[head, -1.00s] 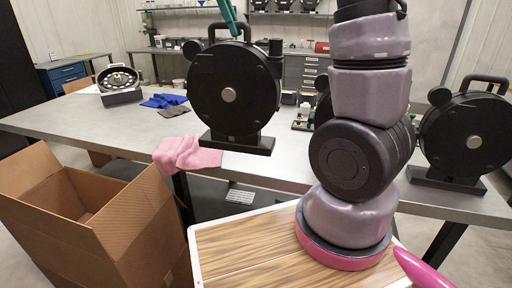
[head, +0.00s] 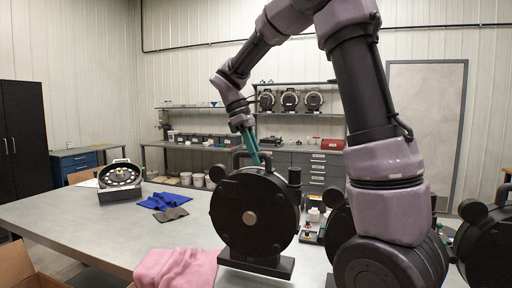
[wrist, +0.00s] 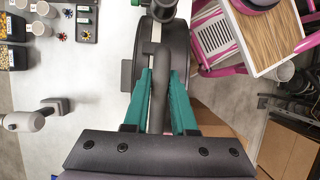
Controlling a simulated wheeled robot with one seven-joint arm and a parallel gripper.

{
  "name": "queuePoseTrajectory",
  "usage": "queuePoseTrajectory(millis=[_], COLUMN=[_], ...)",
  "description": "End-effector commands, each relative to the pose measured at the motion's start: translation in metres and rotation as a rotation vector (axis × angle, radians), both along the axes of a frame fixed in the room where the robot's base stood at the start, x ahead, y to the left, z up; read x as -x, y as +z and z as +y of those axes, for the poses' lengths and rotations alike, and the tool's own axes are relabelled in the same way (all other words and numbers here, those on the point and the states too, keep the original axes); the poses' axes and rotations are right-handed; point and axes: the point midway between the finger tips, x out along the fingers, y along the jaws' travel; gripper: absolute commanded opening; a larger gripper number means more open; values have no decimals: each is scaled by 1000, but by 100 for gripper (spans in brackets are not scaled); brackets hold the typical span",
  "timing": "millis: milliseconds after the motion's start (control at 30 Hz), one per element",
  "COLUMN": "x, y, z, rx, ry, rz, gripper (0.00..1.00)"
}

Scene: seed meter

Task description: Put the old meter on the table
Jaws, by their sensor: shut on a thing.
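A black round meter (head: 240,192) with a flat base (head: 262,264) and a top handle stands upright at the middle of the head view, over the front part of the grey table (head: 60,222). My gripper (head: 256,160) is shut on its handle from above. In the wrist view the teal fingers of my gripper (wrist: 161,100) lie on both sides of the dark handle (wrist: 160,92), with the meter's body (wrist: 176,45) beyond. I cannot tell whether the base touches the table. Another black meter (head: 488,250) is at the right edge, and one (head: 338,222) is partly hidden by my arm.
A pink cloth (head: 172,270) lies at the table's front edge, left of the held meter. An open meter (head: 121,175), a blue cloth (head: 164,201) and a grey cloth (head: 171,214) are farther back left. A cardboard box (head: 14,266) is at lower left. The table's left middle is clear.

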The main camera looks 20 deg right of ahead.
Motion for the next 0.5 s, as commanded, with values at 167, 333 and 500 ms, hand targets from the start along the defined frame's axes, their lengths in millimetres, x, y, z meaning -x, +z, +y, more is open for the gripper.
queuePoseTrajectory(millis=[167,333,500], x=[0,0,0], y=[-13,-32,-39], z=[0,0,0], rx=[1,1,0], ry=[0,0,0], rz=[-1,-2,-3], gripper=[0,0,0])
